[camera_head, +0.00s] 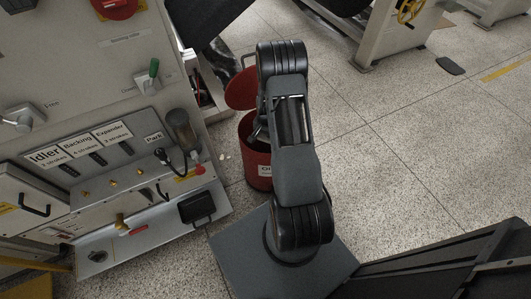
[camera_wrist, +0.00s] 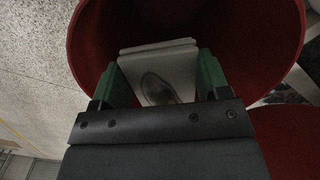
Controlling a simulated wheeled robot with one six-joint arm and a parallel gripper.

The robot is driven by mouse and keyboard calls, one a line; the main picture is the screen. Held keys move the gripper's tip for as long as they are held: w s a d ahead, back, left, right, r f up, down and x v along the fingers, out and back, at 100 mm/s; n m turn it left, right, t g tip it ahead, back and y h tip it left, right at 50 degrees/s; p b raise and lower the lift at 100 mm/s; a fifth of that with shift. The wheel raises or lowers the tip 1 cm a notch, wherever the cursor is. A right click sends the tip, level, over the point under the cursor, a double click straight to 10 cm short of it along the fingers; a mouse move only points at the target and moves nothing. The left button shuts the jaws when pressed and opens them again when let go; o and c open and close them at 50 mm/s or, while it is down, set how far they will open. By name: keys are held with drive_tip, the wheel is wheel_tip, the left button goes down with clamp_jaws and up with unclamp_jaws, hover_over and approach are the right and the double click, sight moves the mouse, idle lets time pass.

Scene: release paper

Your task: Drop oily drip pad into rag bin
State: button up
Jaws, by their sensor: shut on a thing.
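The red rag bin (camera_head: 257,165) stands on the floor behind my arm, with its red lid (camera_head: 241,90) tilted up and open. In the wrist view the bin (camera_wrist: 90,35) fills the upper part, seen into its dark inside. My gripper (camera_wrist: 160,78) is shut on the drip pad (camera_wrist: 160,67), a pale folded sheet with a dark grey oily stain. The pad is held between the green fingers, over or within the bin's mouth; the exact depth cannot be told. In the head view my arm hides the gripper's tips and the pad.
A grey machine panel (camera_head: 120,110) with levers and labels stands close to the bin's left. A black pedal (camera_head: 196,207) is at its foot. Another machine (camera_head: 385,35) stands at the back.

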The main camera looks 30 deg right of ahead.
drive_tip(key=o, duration=1)
wheel_tip(320, 180, up, 14)
drive_tip(key=p, duration=0.3)
drive_tip(key=shift+f+p, duration=0.1)
drive_tip(key=shift+p, duration=0.2)
